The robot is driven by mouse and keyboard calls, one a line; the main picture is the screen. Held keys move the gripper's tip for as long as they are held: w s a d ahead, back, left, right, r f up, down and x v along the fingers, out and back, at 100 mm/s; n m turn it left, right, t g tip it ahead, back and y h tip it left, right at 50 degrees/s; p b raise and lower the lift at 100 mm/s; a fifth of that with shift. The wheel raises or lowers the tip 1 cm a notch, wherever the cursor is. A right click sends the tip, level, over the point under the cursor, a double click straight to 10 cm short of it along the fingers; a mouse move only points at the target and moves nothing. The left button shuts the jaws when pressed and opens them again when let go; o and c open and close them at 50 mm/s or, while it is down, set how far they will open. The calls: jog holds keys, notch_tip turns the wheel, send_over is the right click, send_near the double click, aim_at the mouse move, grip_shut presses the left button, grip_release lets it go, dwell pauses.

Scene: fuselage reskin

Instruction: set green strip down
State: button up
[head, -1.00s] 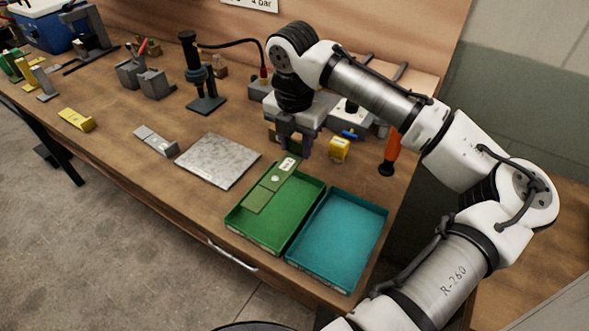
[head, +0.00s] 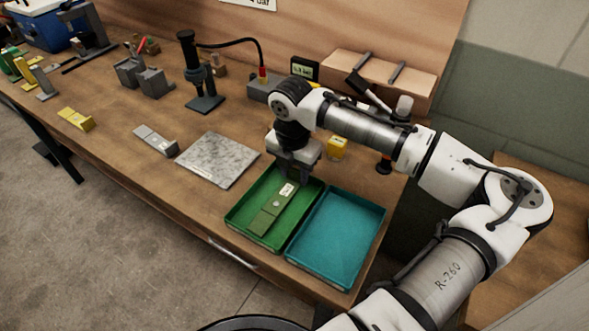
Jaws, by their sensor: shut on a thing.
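The green strip (head: 268,212) is a flat olive-green piece with a white label near its far end. It lies over the green tray (head: 238,233), within the rim as seen from here, and I cannot tell whether it touches the floor of the tray. My gripper (head: 293,177) is at the tray's far edge, shut on the far end of the strip. The fingertips are partly hidden by the gripper body and the strip.
A teal tray (head: 338,240) stands empty right of the green tray. A grey metal plate (head: 217,160) lies to the left, with a grey strip (head: 155,140) and a yellow strip (head: 76,119) beyond. A yellow block (head: 337,149) and a microscope-like stand (head: 203,88) are behind.

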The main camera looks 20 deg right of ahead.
jog(key=o, duration=1.1)
jog(key=shift+f, duration=0.1)
notch_tip(320, 180, up, 12)
jog(key=b, duration=0.2)
jog(key=shift+s+a+r, duration=0.2)
jog(key=shift+a, duration=0.05)
